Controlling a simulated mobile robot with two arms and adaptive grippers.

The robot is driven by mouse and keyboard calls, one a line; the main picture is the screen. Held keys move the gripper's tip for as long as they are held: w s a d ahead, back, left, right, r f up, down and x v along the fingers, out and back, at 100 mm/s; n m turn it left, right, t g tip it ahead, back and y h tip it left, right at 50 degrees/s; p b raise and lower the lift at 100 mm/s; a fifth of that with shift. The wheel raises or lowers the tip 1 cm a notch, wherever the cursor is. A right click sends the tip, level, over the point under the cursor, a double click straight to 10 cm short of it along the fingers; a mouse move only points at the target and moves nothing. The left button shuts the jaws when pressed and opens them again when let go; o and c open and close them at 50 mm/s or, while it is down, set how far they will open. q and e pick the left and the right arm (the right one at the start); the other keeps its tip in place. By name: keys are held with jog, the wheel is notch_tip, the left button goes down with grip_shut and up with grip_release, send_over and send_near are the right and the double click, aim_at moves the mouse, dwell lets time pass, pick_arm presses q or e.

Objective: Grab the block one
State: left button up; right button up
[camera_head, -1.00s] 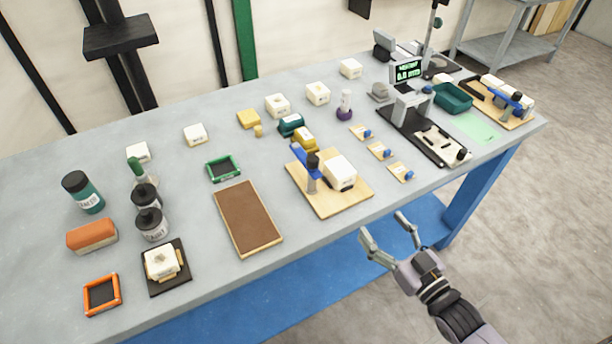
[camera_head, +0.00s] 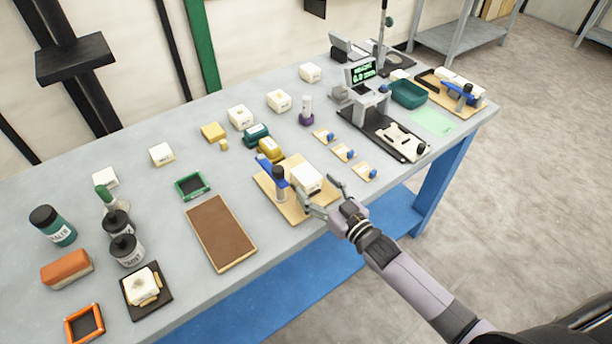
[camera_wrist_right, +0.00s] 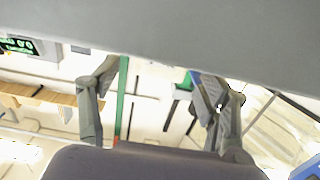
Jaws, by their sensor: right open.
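Several white blocks with small labels are on the table in the head view; the labels are too small to read, so I cannot tell which is block one. My left gripper is not in view.
A brown board (camera_head: 221,232) lies to the left. Small wooden pieces with blue knobs (camera_head: 343,152) lie to the right. A weighing device with a green display (camera_head: 362,72) stands farther back. Free floor lies right of the table's front edge.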

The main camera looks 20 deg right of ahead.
aim_at(314, 183)
jog(key=x, duration=0.2)
jog(key=shift+w+r, duration=0.25)
jog(key=shift+w, duration=0.1)
jog(key=shift+w+a+f+p, duration=0.2)
jog(key=shift+w+p, duration=0.1)
jog(key=shift+w, duration=0.15)
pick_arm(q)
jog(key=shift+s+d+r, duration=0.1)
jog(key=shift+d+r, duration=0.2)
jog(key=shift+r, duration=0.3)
pick_arm(e)
jog(key=shift+s, duration=0.1)
jog(key=shift+r, duration=0.1)
jog(key=shift+c, duration=0.6)
jog(key=c, duration=1)
jog(key=shift+c, duration=0.2)
